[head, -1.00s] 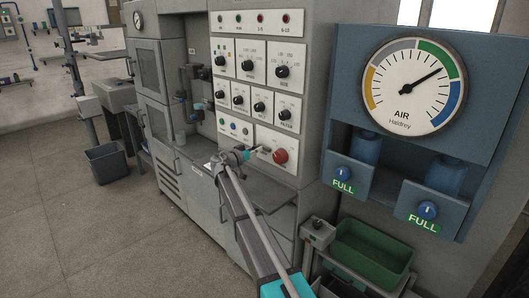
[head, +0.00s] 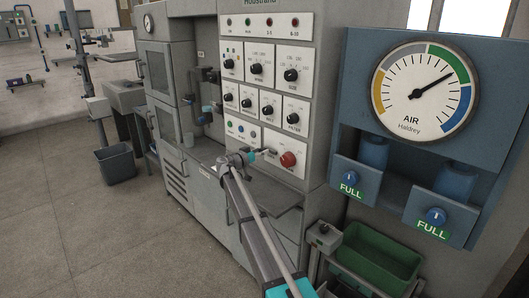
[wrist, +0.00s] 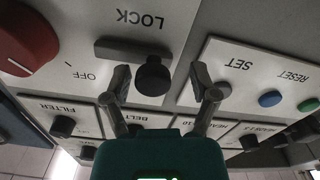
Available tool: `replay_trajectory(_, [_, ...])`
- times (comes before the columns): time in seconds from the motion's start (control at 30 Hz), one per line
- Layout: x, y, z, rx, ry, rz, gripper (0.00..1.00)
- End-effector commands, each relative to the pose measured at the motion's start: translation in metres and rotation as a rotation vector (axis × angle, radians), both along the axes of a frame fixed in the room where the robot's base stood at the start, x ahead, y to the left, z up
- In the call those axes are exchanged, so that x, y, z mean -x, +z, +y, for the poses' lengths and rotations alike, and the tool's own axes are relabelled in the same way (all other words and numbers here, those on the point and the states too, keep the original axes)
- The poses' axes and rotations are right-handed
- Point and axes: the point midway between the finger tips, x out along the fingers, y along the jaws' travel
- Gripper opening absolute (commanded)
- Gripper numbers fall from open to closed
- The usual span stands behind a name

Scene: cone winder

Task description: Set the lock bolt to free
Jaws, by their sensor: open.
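The lock bolt (wrist: 153,77) is a dark round knob at the end of a grey bar. It sits below the upside-down LOCK label on a light panel in the wrist view. In the head view the bolt (head: 268,151) is small, just left of the red knob. My gripper (wrist: 163,84) is open, with one finger on each side of the bolt knob and gaps visible between. I cannot tell how deep the fingers reach. In the head view my gripper (head: 250,156) is close in front of the lower panel. No FREE marking is legible.
A red rotary knob (wrist: 25,40) by an OFF mark is close beside the bolt. Blue (wrist: 270,98) and green (wrist: 308,104) buttons are on the other side. A shelf (head: 262,191) juts out below the panel. The blue air unit (head: 360,60) stands to the right.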

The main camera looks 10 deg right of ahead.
Motion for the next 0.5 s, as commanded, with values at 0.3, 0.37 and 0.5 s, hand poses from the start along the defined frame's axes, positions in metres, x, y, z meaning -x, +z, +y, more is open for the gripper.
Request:
replay_trajectory(0.3, [0.013,0.0,0.017,0.0,0.002,0.0,0.76])
replay_trajectory(0.37, [0.018,0.0,0.023,0.0,0.001,0.0,0.76])
replay_trajectory(0.5, [0.03,0.0,0.041,0.0,0.002,0.0,0.76])
